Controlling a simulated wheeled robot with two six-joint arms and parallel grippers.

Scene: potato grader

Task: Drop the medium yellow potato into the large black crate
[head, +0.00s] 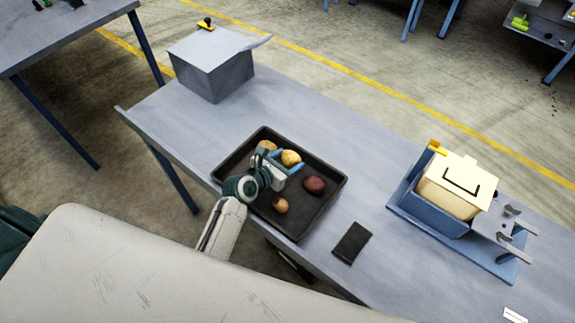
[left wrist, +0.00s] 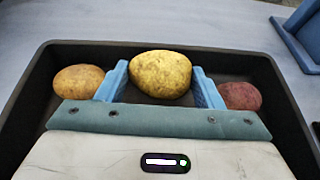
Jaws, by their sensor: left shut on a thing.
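The yellow potato (left wrist: 161,74) sits between the two blue fingers of my left gripper (left wrist: 163,88) in the left wrist view. In the head view the yellow potato (head: 290,158) shows at the tips of my left gripper (head: 287,162), over the far part of a black tray (head: 335,182). My left gripper is shut on it. I cannot tell whether the potato still touches the tray floor. No large black crate can be made out in either view. My right gripper is not in view.
The tray also holds a red potato (head: 314,185), a small tan potato (head: 280,205) and a brownish potato (head: 267,146). A grey box (head: 213,75) stands at the far left. A dark flat pad (head: 351,243) and a blue device (head: 432,206) with a cream-coloured block lie to the right.

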